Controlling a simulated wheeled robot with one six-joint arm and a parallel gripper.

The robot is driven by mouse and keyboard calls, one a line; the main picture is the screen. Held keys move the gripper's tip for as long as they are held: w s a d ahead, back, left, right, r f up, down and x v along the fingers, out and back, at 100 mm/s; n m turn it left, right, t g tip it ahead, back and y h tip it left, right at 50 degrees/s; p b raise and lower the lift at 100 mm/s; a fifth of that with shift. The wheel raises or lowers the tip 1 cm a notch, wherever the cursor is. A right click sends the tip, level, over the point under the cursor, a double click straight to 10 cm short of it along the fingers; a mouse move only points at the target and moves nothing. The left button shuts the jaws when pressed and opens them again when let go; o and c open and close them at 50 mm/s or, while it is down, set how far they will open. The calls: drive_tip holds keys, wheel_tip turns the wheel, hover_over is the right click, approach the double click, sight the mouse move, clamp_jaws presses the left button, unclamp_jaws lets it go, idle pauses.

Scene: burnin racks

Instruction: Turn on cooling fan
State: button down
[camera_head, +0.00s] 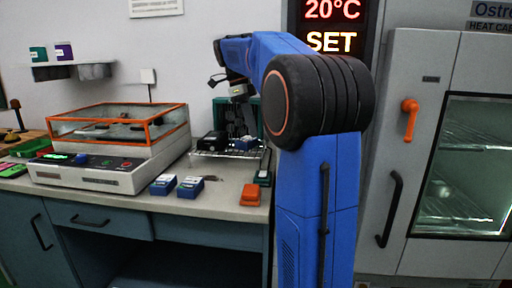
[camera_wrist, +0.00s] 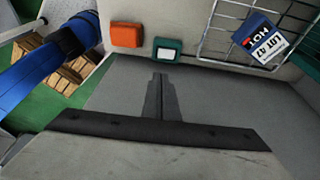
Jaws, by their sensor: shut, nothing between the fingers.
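No part is clearly recognisable as the cooling fan. A teal-framed unit (camera_head: 222,104) stands at the back of the bench, mostly hidden behind my arm, and I cannot tell whether it is the fan. A small teal box with a pale top face (camera_wrist: 168,50) sits beside an orange block (camera_wrist: 126,35) in the wrist view; the orange block also shows at the bench's right front in the head view (camera_head: 250,195). My gripper (camera_wrist: 158,78) is shut and empty, and in the picture its tips end just below the teal box. In the head view it is over the wire rack, partly hidden.
A wire rack (camera_wrist: 213,45) holds a blue box labelled HOT (camera_wrist: 258,40). Two blue boxes (camera_head: 163,185) (camera_head: 190,187) lie on the bench. An orange-framed tester (camera_head: 85,173) stands left. A grey cabinet (camera_head: 380,150) with an orange handle (camera_head: 409,120) stands right.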

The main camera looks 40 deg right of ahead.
hover_over(263, 175)
drive_tip(key=w, duration=0.1)
drive_tip(key=f, duration=1.1)
drive_tip(key=shift+w+a+f, duration=0.15)
drive_tip(key=shift+w+f, duration=0.05)
drive_tip(key=shift+f, duration=0.7)
